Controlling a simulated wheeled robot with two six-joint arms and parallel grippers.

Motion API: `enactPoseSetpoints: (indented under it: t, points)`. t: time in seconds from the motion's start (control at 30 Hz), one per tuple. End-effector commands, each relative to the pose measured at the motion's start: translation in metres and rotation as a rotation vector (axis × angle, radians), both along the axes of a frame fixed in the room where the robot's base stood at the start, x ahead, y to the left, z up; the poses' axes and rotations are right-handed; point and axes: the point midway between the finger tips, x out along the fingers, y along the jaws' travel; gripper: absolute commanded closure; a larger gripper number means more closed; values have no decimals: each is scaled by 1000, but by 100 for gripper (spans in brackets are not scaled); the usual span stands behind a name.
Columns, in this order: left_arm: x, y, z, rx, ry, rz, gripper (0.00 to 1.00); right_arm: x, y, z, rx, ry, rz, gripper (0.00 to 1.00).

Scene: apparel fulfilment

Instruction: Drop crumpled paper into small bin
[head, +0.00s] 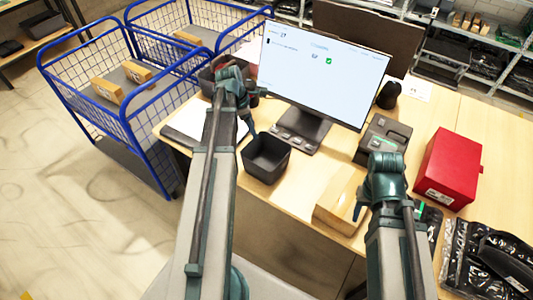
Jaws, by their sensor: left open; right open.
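The small bin (266,173) is a dark grey, open-topped box on the desk, left of the monitor stand. It looks empty from here. I cannot make out any crumpled paper; my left arm hides part of the desk. My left gripper (252,112) is open, above the desk just behind and left of the small bin, with one finger pointing down near its rim. My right gripper (360,207) is open, over or beside a cardboard box (338,190) at the desk's front edge. I see nothing held in either gripper.
A monitor (320,75) stands behind the bin. A dark container (206,82) and a white sheet (188,122) lie left. A grey device (382,140), red box (448,168) and black bagged items (490,262) are right. Blue wire carts (130,120) stand left of the desk.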

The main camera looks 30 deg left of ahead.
Motion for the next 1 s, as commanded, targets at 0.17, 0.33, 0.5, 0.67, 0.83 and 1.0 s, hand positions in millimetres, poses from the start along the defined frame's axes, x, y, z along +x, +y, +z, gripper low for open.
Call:
enactPoseSetpoints:
  t: [0.17, 0.33, 0.5, 0.67, 0.83, 1.0]
  points:
    - [-5, 5, 29, 0, 0, 2, 27, 0, 0, 29, 0, 0, 1, 50]
    - [-6, 7, 33, 0, 0, 1, 27, 0, 0, 33, 0, 0, 1, 50]
    - [-6, 7, 32, 0, 0, 1, 27, 0, 0, 32, 0, 0, 1, 50]
    - [-6, 7, 32, 0, 0, 1, 27, 0, 0, 32, 0, 0, 1, 50]
    - [-6, 7, 32, 0, 0, 1, 27, 0, 0, 32, 0, 0, 1, 50]
    - [-6, -2, 31, 8, 0, -40, 27, 0, 0, 31, 0, 0, 1, 50]
